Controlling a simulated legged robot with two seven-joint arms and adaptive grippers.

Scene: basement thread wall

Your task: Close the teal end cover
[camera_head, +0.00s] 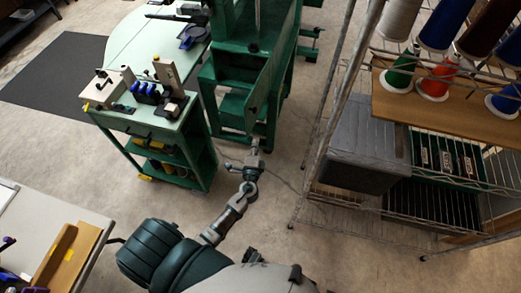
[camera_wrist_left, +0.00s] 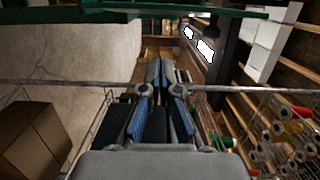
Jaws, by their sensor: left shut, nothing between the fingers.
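The teal end cover (camera_head: 264,84) is a tall panel on the end of the teal machine (camera_head: 228,42). It stands at an angle, swung out, and the machine's inside with its shelves shows to the left of it. My left gripper (camera_head: 254,146) is at the lower end of the cover, low and close by; I cannot tell whether it touches. In the left wrist view its blue-padded fingers (camera_wrist_left: 161,75) are together with nothing between them. A teal edge (camera_wrist_left: 190,15) crosses the top of that view. My right gripper is not in view.
A wire rack (camera_head: 345,105) with thread spools (camera_head: 436,80) and a grey box (camera_head: 365,150) stands to the right. A green cart (camera_head: 180,135) with tools is left of the machine. A table (camera_head: 75,215) is at lower left. Bare floor lies between cart and rack.

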